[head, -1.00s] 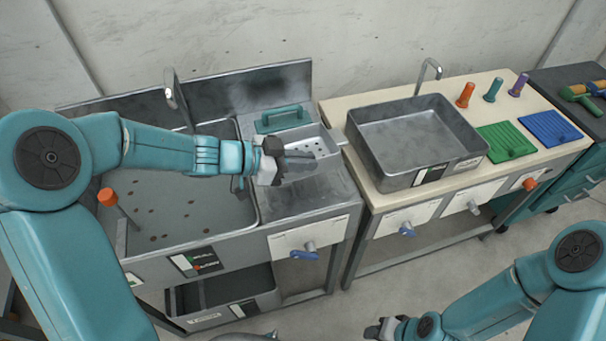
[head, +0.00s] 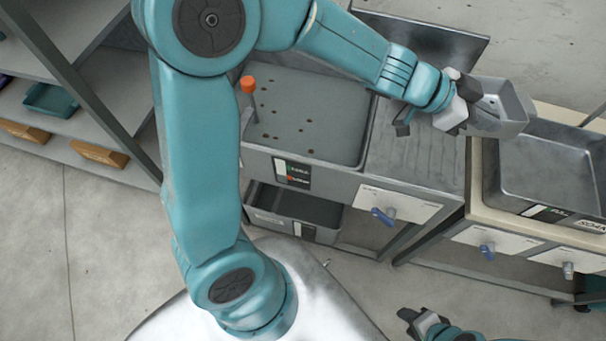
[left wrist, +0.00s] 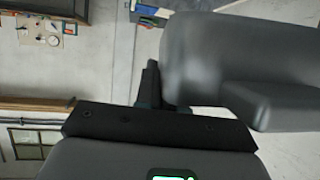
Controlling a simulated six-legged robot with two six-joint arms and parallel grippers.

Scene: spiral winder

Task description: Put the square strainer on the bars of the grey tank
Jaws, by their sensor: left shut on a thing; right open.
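The square strainer (head: 507,112) is a small grey box, held up off the ribbed drainboard between the sink and the cream counter. My left gripper (head: 472,100) is shut on its near left side. In the left wrist view the strainer (left wrist: 250,60) is a large, close grey shape at the upper right. A grey tank (head: 550,165) stands on the cream counter just right of and below the strainer in the head view. I make out no bars on it; its right part is cut off. My right gripper (head: 420,322) is open and empty at the bottom, low before the benches.
A steel sink (head: 310,115) with dark spots on its floor and an orange-topped post (head: 248,85) lies to the left. A dark bin (head: 295,210) sits under it. The ribbed drainboard (head: 420,155) is mostly clear. Shelves (head: 100,110) stand at far left.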

